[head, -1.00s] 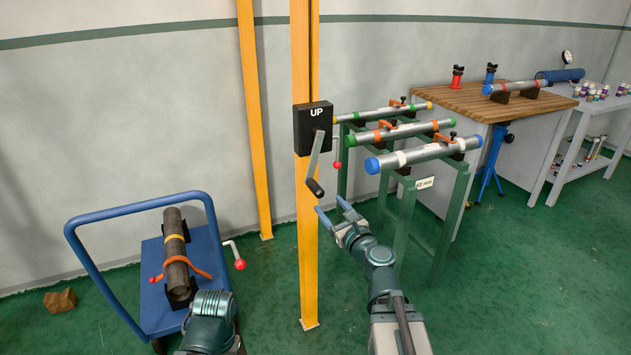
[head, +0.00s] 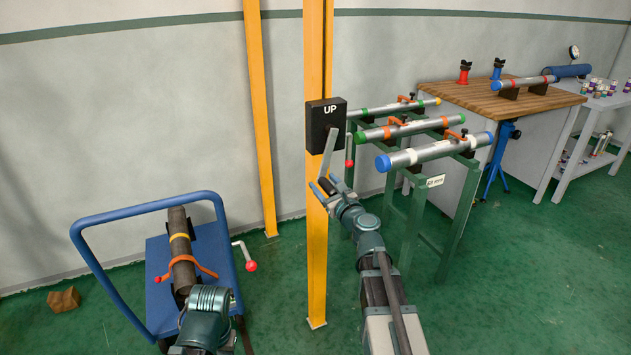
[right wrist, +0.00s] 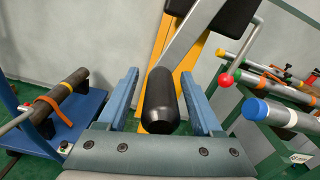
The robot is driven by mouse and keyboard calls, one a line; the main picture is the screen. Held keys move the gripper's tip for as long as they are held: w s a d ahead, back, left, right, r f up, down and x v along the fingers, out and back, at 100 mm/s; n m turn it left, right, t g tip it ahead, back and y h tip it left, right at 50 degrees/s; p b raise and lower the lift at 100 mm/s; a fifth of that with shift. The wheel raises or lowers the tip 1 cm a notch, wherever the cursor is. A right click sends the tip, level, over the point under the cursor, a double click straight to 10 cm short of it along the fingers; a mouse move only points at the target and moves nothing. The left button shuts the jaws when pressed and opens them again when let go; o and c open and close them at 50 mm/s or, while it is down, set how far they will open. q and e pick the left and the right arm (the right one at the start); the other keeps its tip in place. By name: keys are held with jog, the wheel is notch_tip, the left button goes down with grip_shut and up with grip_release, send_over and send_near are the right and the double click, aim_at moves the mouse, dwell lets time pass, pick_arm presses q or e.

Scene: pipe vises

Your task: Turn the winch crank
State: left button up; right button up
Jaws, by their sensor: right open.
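The black winch box (head: 326,126) marked "UP" is fixed to the yellow post. Its grey crank arm (head: 329,152) hangs down from the box, tilted slightly to the left at its lower end. The black crank handle (right wrist: 160,98) shows in the right wrist view between the two blue fingers of my right gripper (right wrist: 160,92). The fingers are open, with a gap visible on both sides of the handle. In the head view, my right gripper (head: 325,187) is at the crank's lower end and mostly covers the handle. Part of my left arm shows at the bottom, without its fingers.
A blue cart (head: 155,278) with a dark pipe (head: 181,245) stands at the left. A green rack (head: 462,210) holds several pipes right of the yellow post (head: 317,250). A red-tipped lever (head: 349,152) hangs close beside the crank. A wooden-topped bench (head: 450,95) stands behind.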

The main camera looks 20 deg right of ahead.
jog(key=shift+w, duration=0.6)
grip_shut()
dwell(1.0)
